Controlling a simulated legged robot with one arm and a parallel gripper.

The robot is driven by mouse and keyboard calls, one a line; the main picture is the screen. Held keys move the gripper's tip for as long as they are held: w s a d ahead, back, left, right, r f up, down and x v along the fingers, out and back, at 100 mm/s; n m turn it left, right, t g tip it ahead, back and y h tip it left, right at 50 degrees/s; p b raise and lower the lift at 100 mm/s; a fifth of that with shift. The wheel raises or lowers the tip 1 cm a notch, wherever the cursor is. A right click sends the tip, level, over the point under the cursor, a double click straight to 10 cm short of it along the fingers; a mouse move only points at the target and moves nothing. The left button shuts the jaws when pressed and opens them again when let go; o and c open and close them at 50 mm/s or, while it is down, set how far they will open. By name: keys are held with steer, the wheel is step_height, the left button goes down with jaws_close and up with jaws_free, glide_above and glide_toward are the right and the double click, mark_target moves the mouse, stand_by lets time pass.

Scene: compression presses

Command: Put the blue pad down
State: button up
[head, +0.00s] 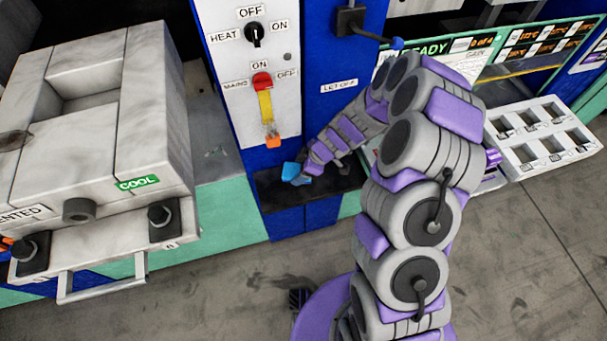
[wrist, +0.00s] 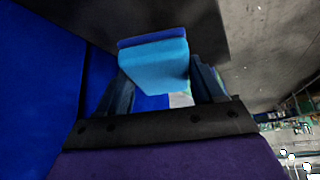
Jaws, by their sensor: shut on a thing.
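The blue pad (head: 291,171) is a small light-blue block in the head view, at the end of my arm. It also shows in the wrist view (wrist: 154,64), held between the two fingers. My gripper (head: 298,178) is shut on the pad, just in front of the blue panel and over or at the black shelf (head: 330,190). In the wrist view my gripper (wrist: 158,88) has a finger on each side of the pad. A dark flat surface lies close to the pad there. I cannot tell whether the pad touches the shelf.
A control panel (head: 235,65) with a heat knob and a red mains switch rises behind the shelf. A large press marked COOL (head: 130,110) stands at the left. A white tray with square compartments (head: 515,155) sits at the right. The grey floor in front is mostly clear.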

steer(key=x, duration=0.1)
steer(key=b+x, duration=0.1)
steer(key=x, duration=0.1)
steer(key=shift+s+d+f, duration=0.1)
steer(key=shift+s+f, duration=0.05)
steer(key=shift+f, duration=0.3)
steer(key=d, duration=0.3)
steer(key=shift+d+r, duration=0.1)
steer(key=shift+d, duration=0.2)
steer(key=shift+a, duration=0.3)
steer(key=o, duration=0.9)
steer(key=shift+s+a, duration=0.1)
steer(key=shift+a, duration=1.05)
steer(key=shift+o, duration=0.5)
steer(key=shift+d+f, duration=0.2)
steer(key=shift+f, duration=0.05)
steer(key=shift+d, duration=0.4)
steer(key=shift+r, duration=0.1)
